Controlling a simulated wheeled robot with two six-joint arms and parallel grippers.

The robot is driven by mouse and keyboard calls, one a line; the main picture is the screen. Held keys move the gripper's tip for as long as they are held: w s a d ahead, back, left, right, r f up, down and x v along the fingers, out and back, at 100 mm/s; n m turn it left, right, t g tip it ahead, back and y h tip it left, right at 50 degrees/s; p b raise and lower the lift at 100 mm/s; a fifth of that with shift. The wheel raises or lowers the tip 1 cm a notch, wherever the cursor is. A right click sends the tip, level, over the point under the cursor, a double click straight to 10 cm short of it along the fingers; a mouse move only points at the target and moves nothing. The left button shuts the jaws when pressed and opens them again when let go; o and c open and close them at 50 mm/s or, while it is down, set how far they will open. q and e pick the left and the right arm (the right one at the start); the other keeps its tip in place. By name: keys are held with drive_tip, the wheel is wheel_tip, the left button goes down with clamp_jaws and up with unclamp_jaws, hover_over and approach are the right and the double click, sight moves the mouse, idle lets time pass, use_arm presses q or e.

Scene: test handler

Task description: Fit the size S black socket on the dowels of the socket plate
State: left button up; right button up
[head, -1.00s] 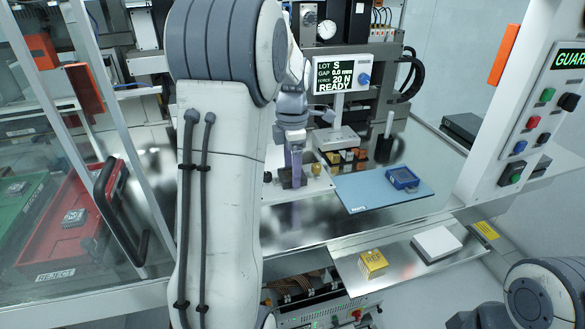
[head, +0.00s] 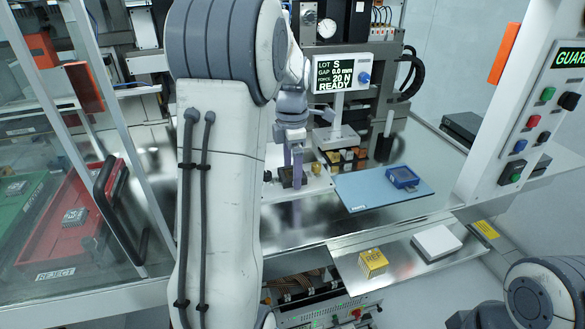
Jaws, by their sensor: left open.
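My left gripper (head: 293,168) has purple fingers and points down at the work area behind my forearm. It is open, with its fingertips at a small dark block (head: 287,178), which looks like the black socket. The block sits low on a pale plate (head: 318,186), probably the socket plate, with a brass knob (head: 316,169) beside it. The fingers partly cover the block, and I cannot see any dowels or tell how it is seated. My right gripper is out of view; only part of that arm shows at lower right.
A display (head: 341,74) reads LOT S, GAP 0.0 mm, FORCE 20 N, READY. Several small orange and dark parts (head: 345,156) stand behind the plate. A blue mat (head: 365,193) holds a blue tray (head: 403,178). A yellow box (head: 373,264) and white box (head: 437,243) lie in front.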

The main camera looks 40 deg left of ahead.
use_arm(q)
drive_tip(key=shift+r, duration=0.15)
drive_tip(key=shift+r+p, duration=0.9)
drive_tip(key=shift+p, duration=0.15)
drive_tip(key=shift+o, duration=0.6)
drive_tip(key=shift+r, duration=0.1)
wheel_tip(320, 180, up, 7)
drive_tip(key=b, duration=0.1)
